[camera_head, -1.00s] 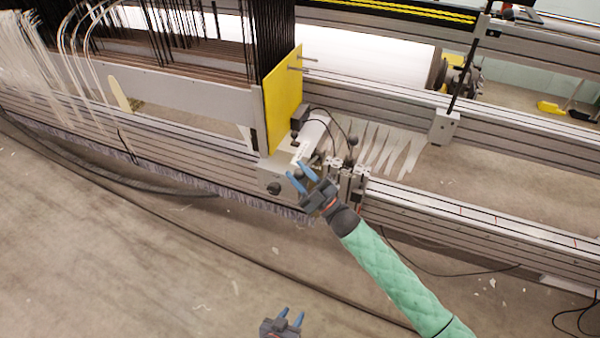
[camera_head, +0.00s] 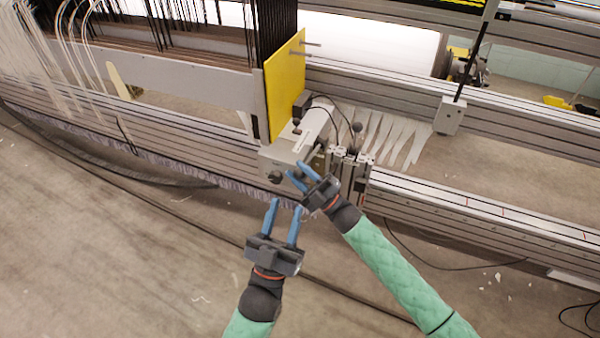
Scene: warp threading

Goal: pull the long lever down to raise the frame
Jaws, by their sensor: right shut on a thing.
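My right gripper (camera_head: 298,174) is shut at the end of the grey machine box (camera_head: 290,155), beside a dark round knob (camera_head: 275,177). It seems to hold the end of the long lever, but the fingers hide most of it and the join is too small to see clearly. My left gripper (camera_head: 286,206) is open and empty, just below the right gripper, fingers pointing up towards the box. The frame, with its grey beam (camera_head: 180,83) and dark hanging cords, stands behind the yellow end plate (camera_head: 286,85).
A metal clamp block (camera_head: 345,165) and a black ball knob (camera_head: 357,127) stand right of the box. A slotted rail (camera_head: 480,207) runs right. A black rod (camera_head: 472,62) rises behind.

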